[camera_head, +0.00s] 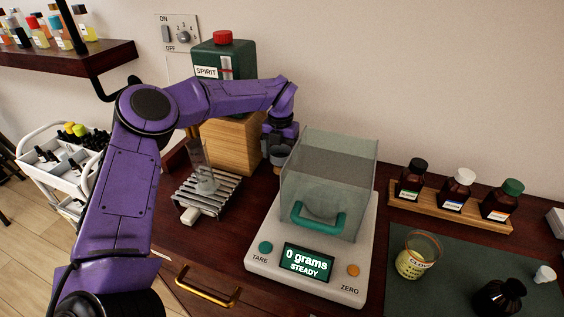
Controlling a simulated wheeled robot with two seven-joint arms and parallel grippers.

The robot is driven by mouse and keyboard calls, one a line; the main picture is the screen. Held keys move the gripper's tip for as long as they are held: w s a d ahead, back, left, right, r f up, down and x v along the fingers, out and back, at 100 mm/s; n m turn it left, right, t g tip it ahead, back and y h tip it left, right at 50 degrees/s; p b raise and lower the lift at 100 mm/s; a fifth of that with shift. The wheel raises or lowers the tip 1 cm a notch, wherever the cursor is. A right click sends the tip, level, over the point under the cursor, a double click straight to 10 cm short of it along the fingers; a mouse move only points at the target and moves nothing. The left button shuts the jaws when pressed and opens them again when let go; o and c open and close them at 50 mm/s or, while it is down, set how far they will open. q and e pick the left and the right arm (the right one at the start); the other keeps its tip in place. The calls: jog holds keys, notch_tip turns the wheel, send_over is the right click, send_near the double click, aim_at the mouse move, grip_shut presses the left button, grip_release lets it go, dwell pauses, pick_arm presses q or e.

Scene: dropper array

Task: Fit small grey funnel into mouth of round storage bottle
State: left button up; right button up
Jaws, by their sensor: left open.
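A small pale grey funnel-like piece (544,274) rests on the dark green mat at the lower right. The two are apart. My left gripper (281,158) points down behind the left side of the balance's glass box, far to the left of both. It is open; its fingertips are small and partly hidden, and I see nothing held. My right gripper is not in view.
The balance (315,283), reading 0 grams, stands between my left arm and the mat (452,252). A labelled glass beaker (414,258) stands on the mat. A wooden rack (450,209) holds three brown bottles behind. A glass vessel stands on a slatted stand (213,204) at left.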

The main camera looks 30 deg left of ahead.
pick_arm(q)
jog(key=c, duration=0.8)
notch_tip(320, 180, up, 6)
jog(key=p, duration=0.4)
jog(key=shift+s+f, duration=0.1)
jog(key=shift+f, duration=0.15)
